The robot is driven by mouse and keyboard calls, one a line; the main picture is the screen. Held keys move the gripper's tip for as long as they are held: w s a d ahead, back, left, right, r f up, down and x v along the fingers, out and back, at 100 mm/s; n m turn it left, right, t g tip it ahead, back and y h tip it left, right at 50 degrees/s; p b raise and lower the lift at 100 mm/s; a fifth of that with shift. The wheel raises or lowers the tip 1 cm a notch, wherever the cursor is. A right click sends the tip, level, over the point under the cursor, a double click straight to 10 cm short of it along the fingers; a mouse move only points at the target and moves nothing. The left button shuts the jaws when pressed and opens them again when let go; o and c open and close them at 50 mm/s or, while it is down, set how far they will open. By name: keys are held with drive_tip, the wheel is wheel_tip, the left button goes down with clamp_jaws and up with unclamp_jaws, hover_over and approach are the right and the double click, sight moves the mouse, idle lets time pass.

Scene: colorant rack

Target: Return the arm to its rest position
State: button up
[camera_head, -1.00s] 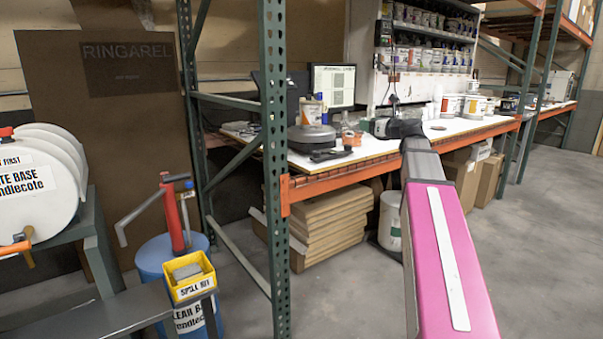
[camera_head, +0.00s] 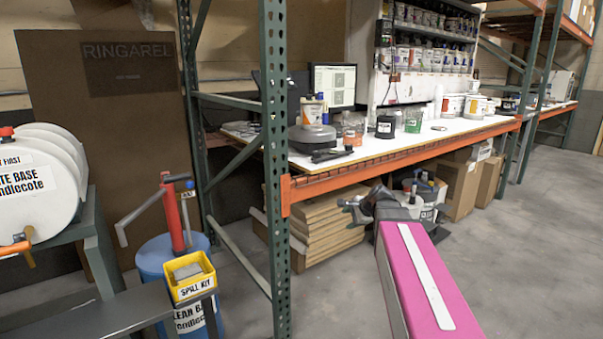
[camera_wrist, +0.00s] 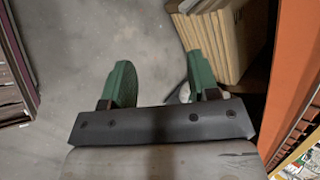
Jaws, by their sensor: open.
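My arm reaches forward from the lower right of the head view. My gripper (camera_head: 352,206) is at its end, below the front edge of the workbench (camera_head: 420,145) and in front of the containers under it. In the wrist view my gripper (camera_wrist: 162,85) shows two green fingers spread wide apart. Nothing is between them but grey concrete floor. The gripper is small in the head view, and its fingers are hard to make out there.
A green rack post (camera_head: 275,170) stands left of my arm. Stacked cardboard (camera_head: 325,225) and brown boxes (camera_head: 462,185) lie under the bench. A black container (camera_head: 385,127) and other tubs stand on top. A yellow spill-kit bin (camera_head: 190,277) is at left. Floor (camera_head: 540,250) at right is clear.

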drive_tip(key=s+d+f+n+g+h, duration=0.1)
drive_tip(key=s+f+n+g+h, duration=0.5)
drive_tip(key=s+f+n, duration=0.7)
drive_tip(key=s+f, duration=0.5)
drive_tip(key=f, duration=0.2)
drive_tip(key=shift+s+n, duration=0.35)
drive_tip(key=shift+n, duration=0.05)
